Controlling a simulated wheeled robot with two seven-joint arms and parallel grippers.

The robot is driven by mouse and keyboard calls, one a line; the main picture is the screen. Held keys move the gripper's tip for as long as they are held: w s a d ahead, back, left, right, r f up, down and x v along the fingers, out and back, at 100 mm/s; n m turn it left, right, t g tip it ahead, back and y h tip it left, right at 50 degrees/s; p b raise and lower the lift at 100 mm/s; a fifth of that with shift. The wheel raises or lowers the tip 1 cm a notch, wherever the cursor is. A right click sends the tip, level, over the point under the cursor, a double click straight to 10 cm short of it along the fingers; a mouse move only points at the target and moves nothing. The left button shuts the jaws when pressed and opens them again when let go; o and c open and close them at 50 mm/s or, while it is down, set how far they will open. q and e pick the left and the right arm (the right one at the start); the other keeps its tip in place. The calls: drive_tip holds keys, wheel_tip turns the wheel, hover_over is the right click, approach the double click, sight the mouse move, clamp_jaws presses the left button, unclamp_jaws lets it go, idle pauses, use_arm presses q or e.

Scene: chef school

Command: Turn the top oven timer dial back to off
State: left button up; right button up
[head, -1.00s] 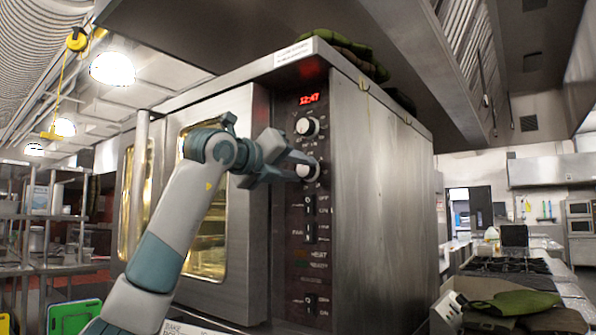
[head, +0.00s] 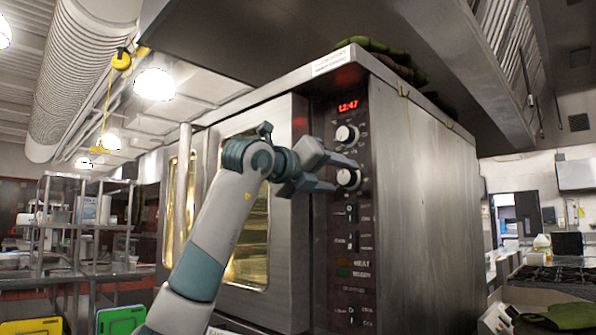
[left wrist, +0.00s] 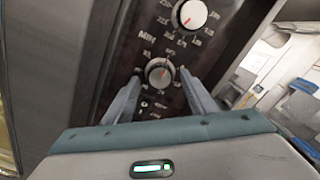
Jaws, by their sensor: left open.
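The oven's dark control panel carries two round dials with pale faces. The upper dial (head: 346,135) is under the red display, and the lower dial (head: 348,177) is below it. In the left wrist view, the upper dial (left wrist: 189,14) is ringed by numbers. My right gripper is not in view.
Rocker switches (head: 351,228) sit below the dials on the panel. The oven door (head: 250,220) with its upright handle is left of the panel. Dark green cloths (head: 385,50) lie on the oven top (head: 420,95). A metal shelf rack (head: 85,225) stands far left.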

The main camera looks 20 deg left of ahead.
use_arm(q)
drive_tip(key=b+v, duration=0.2)
drive_tip(key=v, duration=1.4)
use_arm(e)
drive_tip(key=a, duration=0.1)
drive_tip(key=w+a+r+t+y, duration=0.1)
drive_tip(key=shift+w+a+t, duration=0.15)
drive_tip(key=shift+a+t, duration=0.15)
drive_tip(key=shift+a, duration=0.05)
use_arm(q)
drive_tip(key=shift+s, duration=0.1)
